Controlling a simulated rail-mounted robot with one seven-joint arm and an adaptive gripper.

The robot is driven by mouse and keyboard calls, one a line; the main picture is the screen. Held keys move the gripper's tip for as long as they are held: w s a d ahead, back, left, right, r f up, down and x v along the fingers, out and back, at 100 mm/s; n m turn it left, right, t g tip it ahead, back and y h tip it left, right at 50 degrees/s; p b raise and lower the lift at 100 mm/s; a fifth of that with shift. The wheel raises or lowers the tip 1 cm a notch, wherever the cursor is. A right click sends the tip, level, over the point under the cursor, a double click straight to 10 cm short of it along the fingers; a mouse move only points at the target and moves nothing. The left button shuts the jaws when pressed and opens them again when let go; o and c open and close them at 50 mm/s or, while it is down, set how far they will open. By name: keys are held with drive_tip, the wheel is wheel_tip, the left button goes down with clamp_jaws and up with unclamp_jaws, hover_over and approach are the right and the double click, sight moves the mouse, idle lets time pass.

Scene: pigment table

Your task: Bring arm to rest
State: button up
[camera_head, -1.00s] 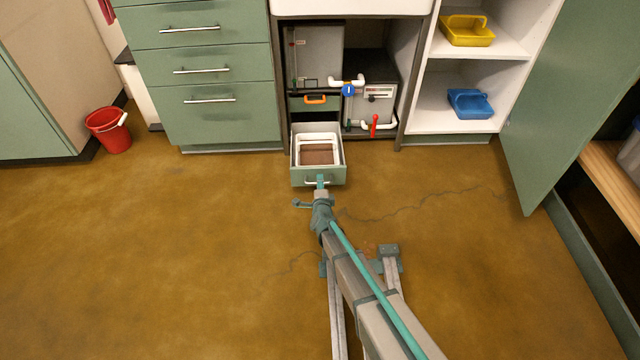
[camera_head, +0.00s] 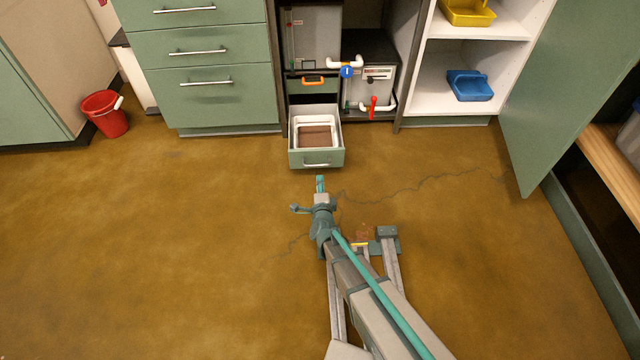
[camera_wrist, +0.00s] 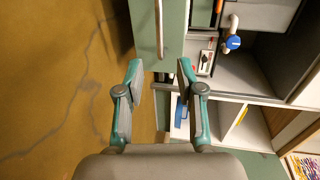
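My arm reaches forward from the lower right of the head view, low over the brown floor. My gripper (camera_head: 320,186) is at its end, a short way in front of the pulled-out green drawer (camera_head: 316,159). In the wrist view my gripper (camera_wrist: 160,68) has its two teal and grey fingers apart with nothing between them. The drawer front (camera_wrist: 150,28) and its bar handle (camera_wrist: 159,28) show just beyond the fingertips, apart from them. The drawer holds a white tray (camera_head: 299,131) with a brown inside.
A red bucket (camera_head: 104,115) stands on the floor at left. An open green door (camera_head: 565,95) juts out at right. A shelf holds a yellow tray (camera_head: 468,12) and a blue tray (camera_head: 469,86). Piping with a red handle (camera_head: 373,107) is behind the drawer.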

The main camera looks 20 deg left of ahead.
drive_tip(key=s+d+r+n+g+h+p, duration=0.1)
drive_tip(key=s+d+r+n+g+p, duration=0.2)
drive_tip(key=s+d+p, duration=0.45)
drive_tip(key=s+d+r+n+g+h+p, duration=0.1)
drive_tip(key=s+d+r+n+g+p, duration=0.2)
drive_tip(key=d+p, duration=0.65)
drive_tip(key=s+d+r+n+g+h+p, duration=0.1)
drive_tip(key=s+d+n+g+h+p, duration=0.15)
drive_tip(key=s+d+g+p, duration=0.4)
drive_tip(key=s+d+r+n+g+p, duration=0.1)
drive_tip(key=s+d+r+g+p, duration=0.1)
drive_tip(key=s+d+r+p, duration=0.4)
drive_tip(key=s+d+r+n+g+h+p, duration=0.1)
drive_tip(key=s+d+r+p, duration=0.5)
drive_tip(key=s, duration=0.6)
drive_tip(key=s+d+r+n+g+h+p, duration=0.1)
drive_tip(key=s+d+r+n+g+p, duration=0.1)
drive_tip(key=s+d+r+g+p, duration=0.3)
drive_tip(key=s+d+r+p, duration=0.2)
drive_tip(key=s+d+r, duration=0.1)
drive_tip(key=s, duration=0.1)
drive_tip(key=shift+s+r+n, duration=0.3)
drive_tip(key=shift+r+n, duration=0.05)
